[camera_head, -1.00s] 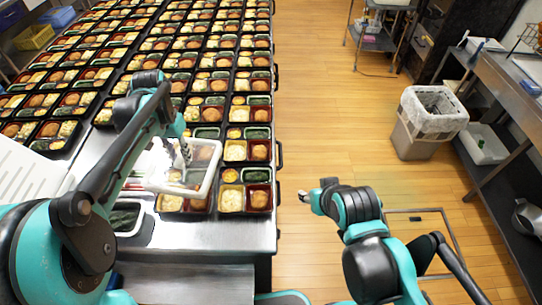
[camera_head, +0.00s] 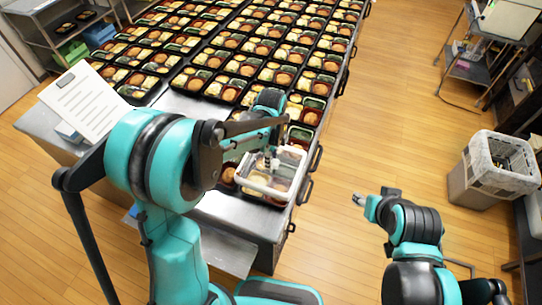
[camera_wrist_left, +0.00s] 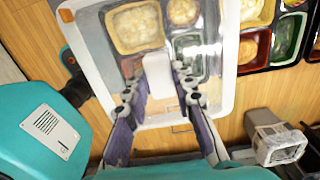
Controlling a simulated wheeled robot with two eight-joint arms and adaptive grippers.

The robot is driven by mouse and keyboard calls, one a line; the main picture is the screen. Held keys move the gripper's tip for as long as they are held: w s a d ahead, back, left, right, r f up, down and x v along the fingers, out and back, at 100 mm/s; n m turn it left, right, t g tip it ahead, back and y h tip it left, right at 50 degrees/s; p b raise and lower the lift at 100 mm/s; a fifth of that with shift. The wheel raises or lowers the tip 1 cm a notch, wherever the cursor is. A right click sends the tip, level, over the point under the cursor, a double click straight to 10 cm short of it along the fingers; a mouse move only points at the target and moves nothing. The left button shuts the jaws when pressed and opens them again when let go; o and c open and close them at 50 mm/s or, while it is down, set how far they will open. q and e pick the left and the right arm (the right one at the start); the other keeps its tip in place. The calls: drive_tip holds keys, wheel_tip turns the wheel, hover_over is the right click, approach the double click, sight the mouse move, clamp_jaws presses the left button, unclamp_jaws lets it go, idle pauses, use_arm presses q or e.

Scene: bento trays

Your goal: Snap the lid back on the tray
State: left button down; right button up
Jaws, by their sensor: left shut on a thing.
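A clear lid with a white rim (camera_head: 262,191) is over a food tray at the near right corner of the steel table. My left gripper (camera_head: 268,162) is above the lid, shut on its middle. In the left wrist view, the gripper (camera_wrist_left: 160,82) has its fingers on either side of a pale raised block on the lid (camera_wrist_left: 229,62). Food compartments of the dark tray (camera_wrist_left: 172,18) show through the lid. I cannot tell whether the rim touches the tray. My right gripper (camera_head: 361,200) is over the floor, away from the table; its jaws are too small to read.
Rows of filled black trays (camera_head: 240,68) cover the table behind the lid. A white sheet (camera_head: 85,100) is at the table's left end. A grey bin (camera_head: 490,170) stands on the floor at right. Open floor lies between bin and table.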

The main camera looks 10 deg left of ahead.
use_arm(q)
drive_tip(key=shift+f+b, duration=1.85)
drive_tip(key=shift+f, duration=0.85)
drive_tip(key=shift+a+f+b, duration=0.1)
drive_tip(key=shift+f+b, duration=0.4)
drive_tip(key=shift+b, duration=0.1)
drive_tip(key=shift+f+b, duration=0.8)
drive_tip(key=shift+f, duration=0.1)
drive_tip(key=shift+f, duration=0.15)
drive_tip(key=c, duration=0.6)
unclamp_jaws()
drive_tip(key=shift+r, duration=0.2)
